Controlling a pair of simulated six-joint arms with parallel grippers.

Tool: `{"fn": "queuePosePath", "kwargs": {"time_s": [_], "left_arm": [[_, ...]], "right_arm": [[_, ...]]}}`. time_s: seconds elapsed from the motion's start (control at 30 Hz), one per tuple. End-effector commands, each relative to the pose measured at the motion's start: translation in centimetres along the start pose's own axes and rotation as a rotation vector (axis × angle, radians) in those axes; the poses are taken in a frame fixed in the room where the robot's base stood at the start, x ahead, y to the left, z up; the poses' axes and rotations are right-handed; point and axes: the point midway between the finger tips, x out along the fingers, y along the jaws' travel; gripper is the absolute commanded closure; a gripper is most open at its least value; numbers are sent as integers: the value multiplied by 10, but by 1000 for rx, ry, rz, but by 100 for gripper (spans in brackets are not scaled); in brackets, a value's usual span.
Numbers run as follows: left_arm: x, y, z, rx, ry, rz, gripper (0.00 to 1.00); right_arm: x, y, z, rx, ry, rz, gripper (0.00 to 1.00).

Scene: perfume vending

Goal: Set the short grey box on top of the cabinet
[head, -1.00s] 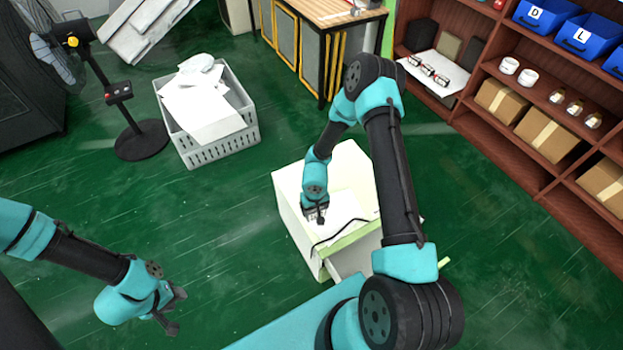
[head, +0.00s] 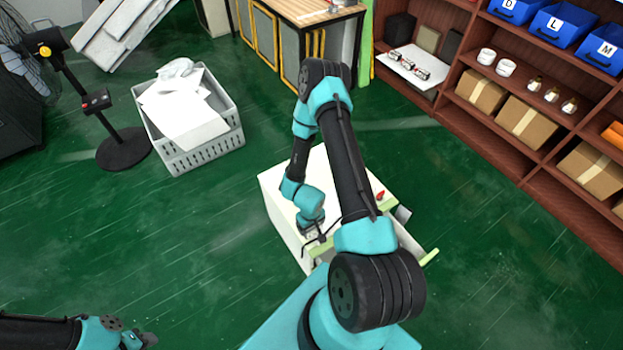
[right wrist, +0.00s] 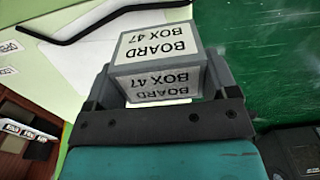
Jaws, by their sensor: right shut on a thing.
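The short grey box (right wrist: 160,55), labelled "BOARD BOX 47" on white panels, sits between the fingers of my right gripper in the right wrist view. My right gripper (head: 312,234) is shut on it, over the near left part of the cabinet's top in the head view. I cannot tell whether the box touches the top. The white cabinet (head: 275,195) has green-edged fronts and is partly hidden by my right arm. Its top also shows in the right wrist view (right wrist: 48,62). My left gripper (head: 146,340) is at the bottom edge, far from the cabinet; its opening is unclear.
A black bent rod (right wrist: 105,18) shows over the cabinet. A drawer (head: 428,258) stands out at the cabinet's right. A crate of paper (head: 205,155) is at the left, shelves (head: 480,135) at the right. Green floor is clear left of the cabinet.

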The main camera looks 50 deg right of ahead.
Motion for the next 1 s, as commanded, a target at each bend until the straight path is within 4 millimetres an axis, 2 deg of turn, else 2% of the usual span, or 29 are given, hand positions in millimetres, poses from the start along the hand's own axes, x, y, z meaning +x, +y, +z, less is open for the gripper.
{"fn": "queuePosePath", "kwargs": {"time_s": [0.37,1.0], "left_arm": [[0,0,0,0,0,0,64],[0,0,0,0,0,0,64]], "right_arm": [[0,3,-4,1,0,3,48],[6,37,-51,4,0,3,48]]}}
